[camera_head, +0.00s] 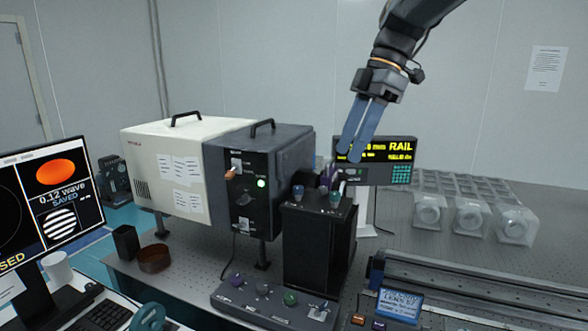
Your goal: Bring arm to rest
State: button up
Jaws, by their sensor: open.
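My arm comes in from the top right of the head view, with my gripper (358,145) at its lower end. The two blue-grey fingers point down and slightly left, apart from each other with nothing between them. The gripper hangs in the air, in front of the lit RAIL display (400,150) and above right of the black box with knobs (318,240). The fingers cover the left part of the display. Touching between fingers and anything behind cannot be seen.
A white and dark instrument box (170,150) stands left of my gripper. Clear-wrapped optics (470,215) sit at the right, behind a long dark rail (470,285). A knob panel (270,300) lies in front. A monitor (50,205) and mug (57,268) are at the left.

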jog(key=s+d+f+m+h+b, duration=0.1)
jog(key=s+f+m, duration=0.4)
jog(key=f, duration=0.8)
jog(key=s+d+f+m+t+h+b, duration=0.1)
jog(key=s+d+f+m+b, duration=0.3)
jog(key=f+m, duration=0.4)
jog(key=s+d+f+m+h+b, duration=0.2)
jog(key=s+f+m+b, duration=0.2)
jog(key=f, duration=1.4)
jog(key=s+m, duration=0.2)
jog(key=m, duration=0.1)
jog(key=shift+s+d+f, duration=0.3)
jog(key=shift+s+d, duration=0.1)
